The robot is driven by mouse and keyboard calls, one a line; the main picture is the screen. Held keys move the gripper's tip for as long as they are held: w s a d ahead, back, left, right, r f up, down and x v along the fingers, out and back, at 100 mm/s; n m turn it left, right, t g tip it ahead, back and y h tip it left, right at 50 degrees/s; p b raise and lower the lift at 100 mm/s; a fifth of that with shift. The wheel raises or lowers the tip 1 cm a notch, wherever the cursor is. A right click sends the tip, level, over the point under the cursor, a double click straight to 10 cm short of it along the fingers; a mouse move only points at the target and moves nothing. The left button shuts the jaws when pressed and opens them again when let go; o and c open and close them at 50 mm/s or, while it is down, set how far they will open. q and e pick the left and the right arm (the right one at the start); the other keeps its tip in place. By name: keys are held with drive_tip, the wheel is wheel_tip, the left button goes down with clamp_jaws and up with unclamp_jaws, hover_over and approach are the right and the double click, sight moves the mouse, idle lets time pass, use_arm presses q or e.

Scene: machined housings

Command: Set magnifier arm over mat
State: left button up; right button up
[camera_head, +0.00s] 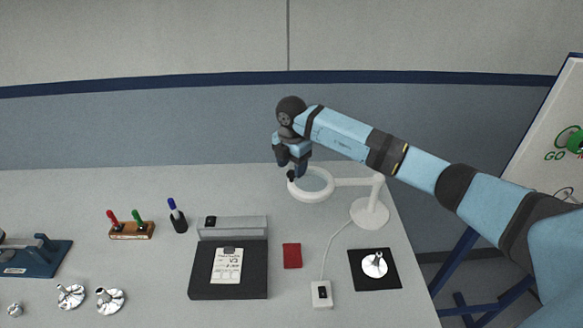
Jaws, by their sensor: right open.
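The magnifier (370,211) has a round white base and post at the right of the table. Its arm (350,182) points left and ends in a white ring lens (311,195). My right gripper (291,174) is open at the far left edge of the ring, beside a small dark knob; I cannot tell whether it touches. A black mat (393,281) lies in front of the base with a shiny metal housing (375,264) on it. The ring is behind and left of the mat, not above it. My left gripper is not in view.
A white switch box (321,294) with a cord lies left of the mat.

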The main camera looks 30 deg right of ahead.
drive_tip(key=shift+f, duration=1.1)
clamp_jaws()
